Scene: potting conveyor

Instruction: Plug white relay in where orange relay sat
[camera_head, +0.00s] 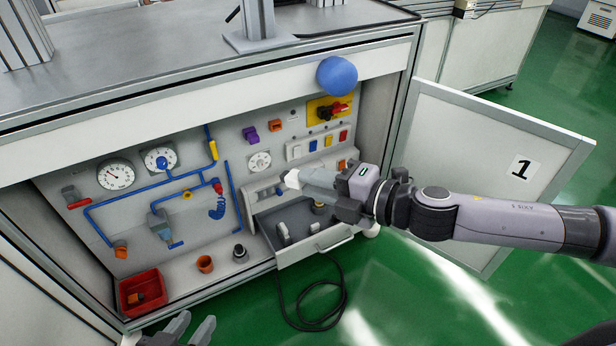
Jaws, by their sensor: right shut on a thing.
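My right gripper (305,181) reaches in from the right in front of the cabinet's back panel, with its fingers shut on a small white block (292,179), which looks like the white relay. The socket is not clearly visible. A small orange piece (137,297) lies in the red bin (157,279) at lower left; I cannot tell whether it is the orange relay. My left gripper (188,333) is empty and open at the bottom edge.
The grey drawer (318,247) stands open below my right gripper, with small parts inside. An orange cup (205,263) stands on the cabinet floor. Blue pipes and gauges (115,176) fill the panel's left. The open door (480,160) is behind my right arm. A black cable (325,318) hangs down.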

